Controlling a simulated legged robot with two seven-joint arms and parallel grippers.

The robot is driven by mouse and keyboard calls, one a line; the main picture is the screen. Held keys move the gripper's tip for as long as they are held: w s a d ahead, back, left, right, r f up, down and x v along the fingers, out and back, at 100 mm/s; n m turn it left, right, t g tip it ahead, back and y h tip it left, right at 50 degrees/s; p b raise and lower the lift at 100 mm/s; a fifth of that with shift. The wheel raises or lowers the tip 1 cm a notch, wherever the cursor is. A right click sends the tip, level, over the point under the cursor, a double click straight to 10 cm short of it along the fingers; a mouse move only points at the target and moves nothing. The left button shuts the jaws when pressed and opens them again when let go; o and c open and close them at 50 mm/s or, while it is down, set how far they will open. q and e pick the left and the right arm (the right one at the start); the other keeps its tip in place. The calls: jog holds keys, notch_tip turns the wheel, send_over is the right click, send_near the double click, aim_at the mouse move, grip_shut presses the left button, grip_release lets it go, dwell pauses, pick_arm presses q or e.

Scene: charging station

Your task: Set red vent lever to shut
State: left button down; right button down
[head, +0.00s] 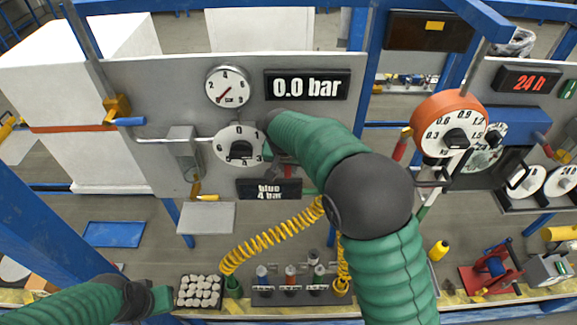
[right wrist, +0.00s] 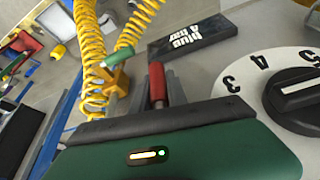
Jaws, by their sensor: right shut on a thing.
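The red vent lever (right wrist: 157,84) shows in the right wrist view as a short red handle, upright in the picture, at the grey fingers of my right gripper (right wrist: 168,88). The gripper is shut on it; the exact contact is partly hidden by the gripper's body. In the head view my right forearm covers most of the lever and gripper. The gauge (head: 228,87) has its needle low, and the display (head: 307,86) reads 0.0 bar. My left arm's dark end (head: 140,298) is low at the left, and its fingers are not clear.
A white dial (head: 239,146) with a black knob is left of my right forearm. A "blue 4 bar" sign (head: 269,189) hangs below. A yellow coiled hose (head: 270,240) runs underneath. A tray of grey pieces (head: 200,291) stands near my left arm.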

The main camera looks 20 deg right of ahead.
dwell(0.4)
jog(key=shift+s+d+r+n+g+h+b, duration=0.2)
jog(key=shift+d+h, duration=0.25)
jog(key=shift+h, duration=0.45)
jog(key=shift+s+d+r+n+g+h, duration=0.2)
jog(key=shift+d+h, duration=0.25)
jog(key=shift+h, duration=0.45)
jog(key=shift+s+d+f+n+g+h+b, duration=0.1)
jog(key=shift+d+n+g+h, duration=0.25)
jog(key=shift+h, duration=0.55)
jog(key=c, duration=1.4)
grip_release()
jog(key=shift+r, duration=0.1)
jog(key=shift+o, duration=0.5)
jog(key=shift+s+a+r+m, duration=0.15)
jog(key=shift+a+m, duration=0.05)
jog(key=shift+m, duration=0.05)
